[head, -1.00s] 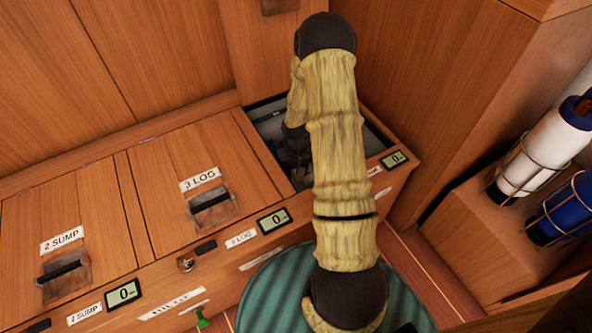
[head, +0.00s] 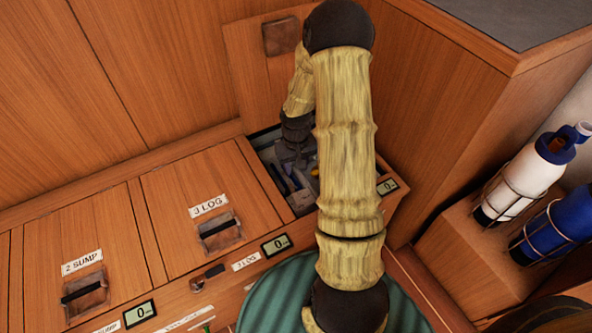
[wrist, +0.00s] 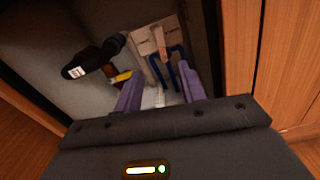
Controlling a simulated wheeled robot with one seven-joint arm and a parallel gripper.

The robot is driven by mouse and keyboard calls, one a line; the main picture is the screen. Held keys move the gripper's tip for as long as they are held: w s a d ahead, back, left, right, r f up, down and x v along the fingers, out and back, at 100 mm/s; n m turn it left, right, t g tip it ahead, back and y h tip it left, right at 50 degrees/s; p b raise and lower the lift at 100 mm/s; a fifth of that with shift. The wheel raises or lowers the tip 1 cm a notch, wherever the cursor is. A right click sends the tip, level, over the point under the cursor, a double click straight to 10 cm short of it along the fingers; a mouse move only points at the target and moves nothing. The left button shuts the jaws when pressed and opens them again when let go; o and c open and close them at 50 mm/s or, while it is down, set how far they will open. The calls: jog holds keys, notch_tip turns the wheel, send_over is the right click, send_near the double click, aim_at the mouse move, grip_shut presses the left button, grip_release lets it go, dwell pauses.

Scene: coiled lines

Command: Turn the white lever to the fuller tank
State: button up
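My gripper (wrist: 161,88) reaches down into an open locker compartment; its two purple fingers are apart with a gap between them. Beyond the fingertips in the wrist view is a cream plate (wrist: 146,42) with small, unreadable labels. A pale, pinkish lever-like piece (wrist: 161,44) stands on that plate, apart from the fingers; its exact direction is hard to tell. Blue pipes or hoses (wrist: 170,74) lie just past the fingertips. In the head view my gripper (head: 291,165) is small and partly hidden by my arm. I cannot make out tank levels there.
A black cylinder with a white label (wrist: 92,60) juts in at the left, near a yellow piece (wrist: 122,77). Wooden walls close in around the opening. The closed 3 LOG lid (head: 190,180) and 2 SUMP lid (head: 60,235) lie left. Bottles (head: 535,170) stand right.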

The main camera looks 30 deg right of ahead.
jog(key=shift+r, duration=0.55)
jog(key=shift+c, duration=0.4)
jog(key=shift+r, duration=0.15)
jog(key=c, duration=0.4)
jog(key=shift+n+t+h, duration=0.3)
jog(key=shift+n+t, duration=0.1)
jog(key=shift+t, duration=0.1)
jog(key=s+a+r+p, duration=0.1)
jog(key=a+r, duration=0.1)
jog(key=r, duration=0.2)
jog(key=s+a+r+p, duration=0.1)
jog(key=a+r, duration=0.1)
jog(key=r, duration=0.2)
jog(key=s+a+r+p, duration=0.1)
jog(key=a+r+p, duration=0.1)
jog(key=r, duration=0.2)
jog(key=shift+s+r, duration=0.3)
jog(key=shift+s, duration=0.05)
grip_shut()
jog(key=s+a+r+p, duration=0.2)
jog(key=s+a+r, duration=0.1)
jog(key=s+r, duration=0.1)
jog(key=s+a+r+t+p, duration=0.1)
jog(key=s+a+r, duration=0.2)
jog(key=s+r, duration=0.2)
notch_tip(320, 180, up, 3)
jog(key=shift+s+a+f+t+p, duration=0.2)
jog(key=shift+s+a+t+p, duration=0.05)
jog(key=shift+a+t+p, duration=0.1)
jog(key=shift+a, duration=0.1)
